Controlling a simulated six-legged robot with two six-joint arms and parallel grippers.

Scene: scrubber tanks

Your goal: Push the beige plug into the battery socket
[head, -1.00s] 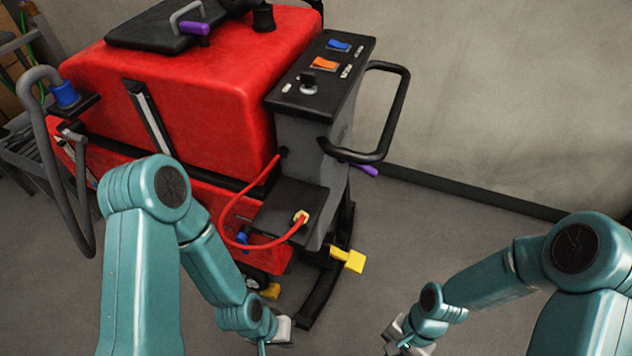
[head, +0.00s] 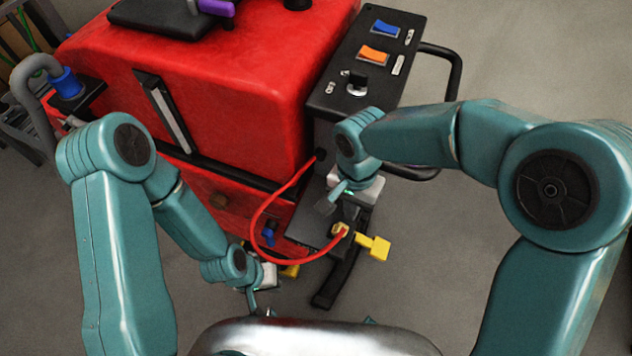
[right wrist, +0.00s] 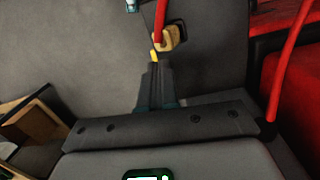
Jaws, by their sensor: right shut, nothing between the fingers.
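The beige plug (head: 341,230) is on the end of a red cable (head: 262,222), at the dark shelf (head: 305,226) of the red machine. In the right wrist view the plug (right wrist: 166,40) sits at a dark square socket (right wrist: 181,31); how deep it sits I cannot tell. My right gripper (head: 325,206) is shut and empty, just above and left of the plug in the head view. Its fingers (right wrist: 155,72) point towards the plug, with a small gap showing. My left gripper (head: 262,306) hangs low in front of the machine, its jaws unclear.
The control panel (head: 365,65) with blue and orange switches stands behind my right wrist. A black handle (head: 456,85) curves out on its right. A yellow pedal (head: 374,247) sticks out below the shelf. Open floor lies to the right.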

